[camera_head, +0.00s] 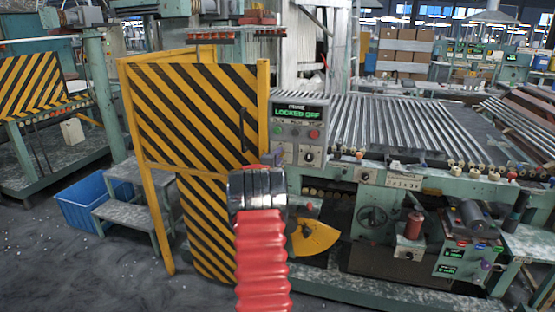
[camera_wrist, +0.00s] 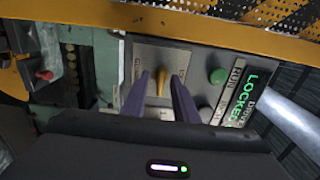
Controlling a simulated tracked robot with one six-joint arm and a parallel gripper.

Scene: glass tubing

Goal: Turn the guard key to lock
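The guard key (camera_wrist: 161,82) is a small brass-coloured key standing on a grey plate (camera_wrist: 150,55) in the wrist view. My gripper (camera_wrist: 160,80) has two purple fingers, one on each side of the key, with a visible gap on both sides. It is open, and the key shows between the fingertips. In the head view, the end of my red arm is just left of the lower control panel (camera_head: 297,131) and hides the key. The panel's display (camera_head: 297,113) reads "LOCKED OFF" in green.
The yellow-and-black striped guard door (camera_head: 190,105) stands upright close left of the panel, with a dark handle. A green button (camera_wrist: 217,76) sits beside the key plate. Rollers (camera_head: 400,125) extend to the right. Steps (camera_head: 130,213) and a blue bin (camera_head: 85,205) stand left.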

